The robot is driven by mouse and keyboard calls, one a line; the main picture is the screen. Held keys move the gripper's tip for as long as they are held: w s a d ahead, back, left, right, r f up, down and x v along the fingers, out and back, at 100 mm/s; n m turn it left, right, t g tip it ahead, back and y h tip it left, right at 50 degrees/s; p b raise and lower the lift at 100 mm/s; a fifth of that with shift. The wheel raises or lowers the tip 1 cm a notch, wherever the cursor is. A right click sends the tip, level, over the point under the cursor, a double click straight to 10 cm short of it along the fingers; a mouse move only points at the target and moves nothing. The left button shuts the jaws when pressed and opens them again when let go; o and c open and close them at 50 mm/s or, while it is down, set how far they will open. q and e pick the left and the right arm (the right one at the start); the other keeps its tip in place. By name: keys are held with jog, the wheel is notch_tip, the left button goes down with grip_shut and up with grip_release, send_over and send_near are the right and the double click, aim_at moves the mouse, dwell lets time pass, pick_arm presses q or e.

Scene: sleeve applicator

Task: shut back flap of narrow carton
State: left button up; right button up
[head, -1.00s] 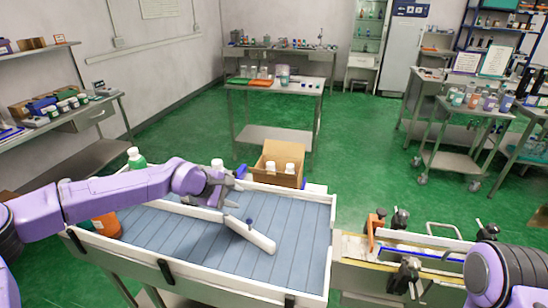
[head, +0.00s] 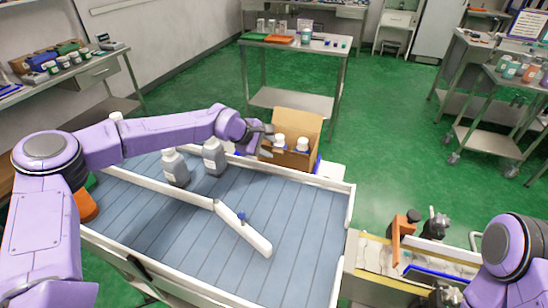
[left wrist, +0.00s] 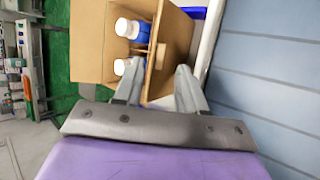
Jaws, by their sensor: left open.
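The narrow carton (head: 272,156) is an open brown box beyond the far rail of the belt. Its back flap (head: 298,123) stands up. Two white-capped bottles, left (head: 279,141) and right (head: 302,145), sit inside. My left gripper (head: 268,139) is open at the carton's left side, near its top edge. In the left wrist view, the open fingers (left wrist: 158,82) are close to a carton wall (left wrist: 158,50), and the raised flap (left wrist: 88,40) lies at left. I cannot tell whether the fingers touch the carton. My right arm shows at lower right; its gripper is out of frame.
An orange-clamped fixture (head: 402,235) stands at right. A steel table (head: 290,50) is behind, with green floor between.

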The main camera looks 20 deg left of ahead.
aim_at(276, 150)
pick_arm(q)
jog(key=b+x, duration=0.1)
jog(key=x, duration=0.2)
jog(key=shift+w+f, duration=0.1)
grip_shut()
jog(key=shift+p, duration=0.3)
